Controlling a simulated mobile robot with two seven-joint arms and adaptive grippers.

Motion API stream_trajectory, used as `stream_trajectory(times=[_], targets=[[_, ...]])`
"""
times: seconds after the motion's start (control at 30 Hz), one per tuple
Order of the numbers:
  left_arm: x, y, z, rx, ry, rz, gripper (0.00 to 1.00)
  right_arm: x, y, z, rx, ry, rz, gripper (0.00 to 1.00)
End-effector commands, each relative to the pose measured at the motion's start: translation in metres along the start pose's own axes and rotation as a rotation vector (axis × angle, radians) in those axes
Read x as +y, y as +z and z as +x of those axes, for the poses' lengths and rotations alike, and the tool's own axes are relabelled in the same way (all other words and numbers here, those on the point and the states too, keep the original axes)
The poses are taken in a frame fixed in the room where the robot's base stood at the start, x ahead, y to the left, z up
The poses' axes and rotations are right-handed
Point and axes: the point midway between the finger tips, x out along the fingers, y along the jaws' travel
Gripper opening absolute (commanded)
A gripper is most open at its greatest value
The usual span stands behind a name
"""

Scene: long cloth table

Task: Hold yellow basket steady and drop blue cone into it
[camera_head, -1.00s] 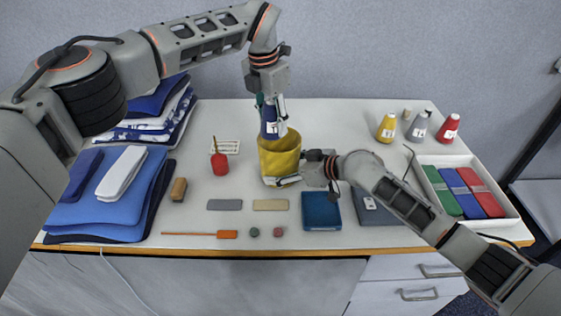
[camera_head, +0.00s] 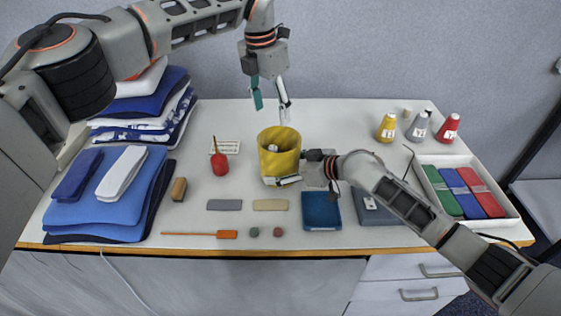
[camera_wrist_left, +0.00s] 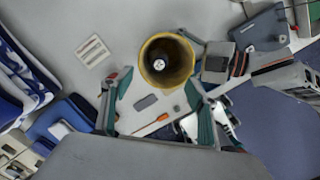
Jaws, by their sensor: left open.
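The yellow basket (camera_head: 279,160) stands upright mid-table; the left wrist view looks down into it (camera_wrist_left: 146,68). Inside it a small pale round end shows (camera_head: 272,148), also in the left wrist view (camera_wrist_left: 160,64); it appears to be the cone, and its blue body is hidden by the basket and shadow. My left gripper (camera_head: 271,104) is open and empty above the basket, its fingers apart in the left wrist view (camera_wrist_left: 157,88). My right gripper (camera_head: 296,170) is at the basket's right side, one finger along its front, and appears closed on it; its far finger is mostly hidden.
Yellow (camera_head: 386,128), grey (camera_head: 418,128) and red (camera_head: 448,130) cones stand back right. A white tray (camera_head: 508,222) holds coloured slabs at the right. Folded cloths (camera_head: 105,200) are stacked at the left. A red item (camera_head: 219,164) and a blue box (camera_head: 321,211) lie near the basket.

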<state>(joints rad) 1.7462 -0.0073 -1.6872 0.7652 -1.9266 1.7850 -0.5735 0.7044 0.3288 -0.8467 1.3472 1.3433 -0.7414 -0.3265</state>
Motion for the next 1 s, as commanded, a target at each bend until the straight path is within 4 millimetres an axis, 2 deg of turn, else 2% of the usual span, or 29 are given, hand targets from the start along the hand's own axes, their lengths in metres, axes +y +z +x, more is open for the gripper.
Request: stream_trajectory(times=[0.03, 0.2, 0.4, 0.6, 1.0], targets=[[0.001, 0.001, -0.013, -0.003, 0.004, 0.0, 0.59, -0.001, 0.002, 0.001, -0.003, -0.001, 0.0, 0.67], [0.0, 0.0, -0.045, -0.002, 0.003, -0.001, 0.59, -0.001, 0.002, 0.001, -0.003, -0.001, 0.0, 0.67], [0.0, 0.0, -0.07, -0.002, 0.001, 0.0, 0.59, -0.001, 0.002, 0.001, -0.003, -0.001, 0.0, 0.67], [-0.001, 0.0, -0.077, 0.0, 0.0, 0.0, 0.59, -0.001, 0.002, 0.001, -0.003, -0.001, 0.0, 0.67], [-0.001, 0.0, -0.077, 0.0, 0.0, 0.0, 0.59, -0.001, 0.002, 0.001, -0.003, -0.001, 0.0, 0.67]])
